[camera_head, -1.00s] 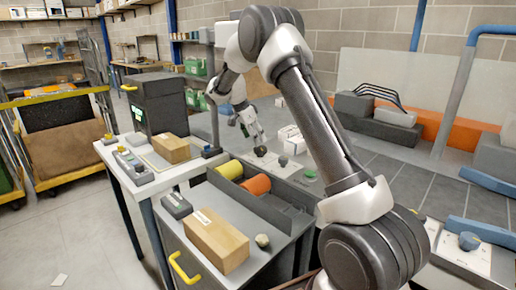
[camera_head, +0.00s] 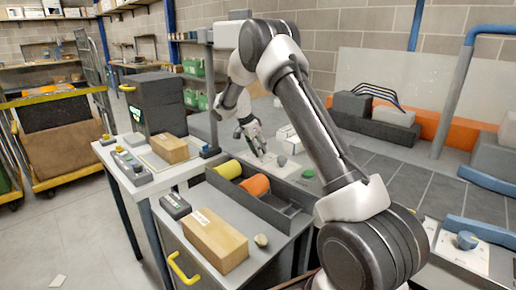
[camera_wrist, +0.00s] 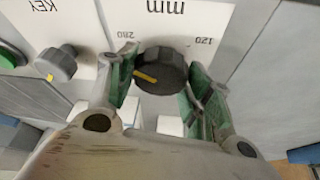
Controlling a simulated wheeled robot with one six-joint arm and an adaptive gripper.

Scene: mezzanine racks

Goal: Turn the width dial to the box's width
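In the wrist view the width dial (camera_wrist: 161,71) is a round black knob with a yellow pointer line toward the picture's left. The panel around it reads "mm", with 280 and 120 upside down above the dial. My gripper (camera_wrist: 163,80) has its green-padded fingers on both sides of the dial, seemingly touching it. In the head view my gripper (camera_head: 250,145) is low over the panel and hides the dial. One cardboard box (camera_head: 170,149) lies on the bench at left; a larger box (camera_head: 216,240) lies on the nearer cabinet top.
A grey knob marked KEY (camera_wrist: 56,64) and a green button (camera_wrist: 10,55) sit left of the dial. Yellow (camera_head: 229,169) and orange (camera_head: 255,185) rolls lie in a grey tray. A white box (camera_head: 288,134) stands behind the panel.

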